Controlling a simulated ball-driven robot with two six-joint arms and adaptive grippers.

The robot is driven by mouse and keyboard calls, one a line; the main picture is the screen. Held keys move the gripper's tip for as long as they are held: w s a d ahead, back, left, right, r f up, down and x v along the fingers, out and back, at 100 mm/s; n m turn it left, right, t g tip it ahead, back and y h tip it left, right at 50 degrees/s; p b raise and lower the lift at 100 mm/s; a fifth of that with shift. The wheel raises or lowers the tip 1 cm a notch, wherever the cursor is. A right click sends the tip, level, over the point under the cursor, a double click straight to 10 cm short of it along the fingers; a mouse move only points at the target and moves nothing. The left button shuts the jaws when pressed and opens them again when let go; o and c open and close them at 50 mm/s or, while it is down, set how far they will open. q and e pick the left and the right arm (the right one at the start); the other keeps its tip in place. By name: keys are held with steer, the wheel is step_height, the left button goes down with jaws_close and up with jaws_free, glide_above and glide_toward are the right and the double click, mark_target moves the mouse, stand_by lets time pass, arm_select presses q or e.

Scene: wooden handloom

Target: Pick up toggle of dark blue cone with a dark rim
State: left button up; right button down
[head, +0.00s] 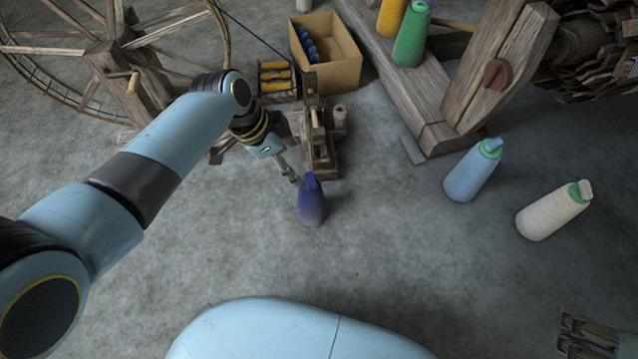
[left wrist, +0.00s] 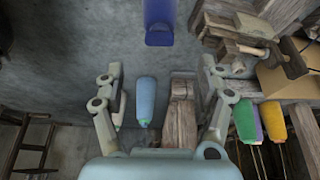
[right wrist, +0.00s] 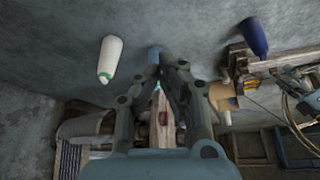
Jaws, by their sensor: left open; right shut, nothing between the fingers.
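The dark blue cone (head: 311,209) stands on the grey floor near the middle of the head view. Its blue toggle (head: 310,181) sits on top. My left gripper (head: 297,181) is just left of the toggle there. In the left wrist view the cone (left wrist: 159,13) is at the top edge, with its toggle (left wrist: 159,38) pointing down. The open left fingers (left wrist: 161,72) are below it, with nothing between them. My right gripper (head: 585,332) is at the lower right, away from the cone. In the right wrist view it (right wrist: 170,60) is shut and empty.
A light blue cone (head: 470,174) and a cream cone (head: 549,214) stand to the right. A wooden device (head: 320,145) stands close behind the dark blue cone. A cardboard box (head: 338,72), a green cone (head: 410,42) and loom beams (head: 410,95) are farther back. The front floor is bare.

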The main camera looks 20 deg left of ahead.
mark_target(311, 180)
arm_select(q)
steer(key=shift+b+x, duration=1.2)
steer(key=shift+x, duration=1.05)
arm_select(e)
steer(key=shift+w+f+t, duration=0.25)
steer(key=shift+f+t, duration=0.3)
steer(key=shift+f, duration=0.25)
steer(key=shift+w+f+t, duration=0.25)
steer(key=shift+f+t, duration=0.35)
steer(key=shift+f, duration=0.25)
steer(key=shift+w+f+t, duration=0.25)
steer(key=shift+f+t, duration=0.3)
steer(key=shift+f, duration=0.25)
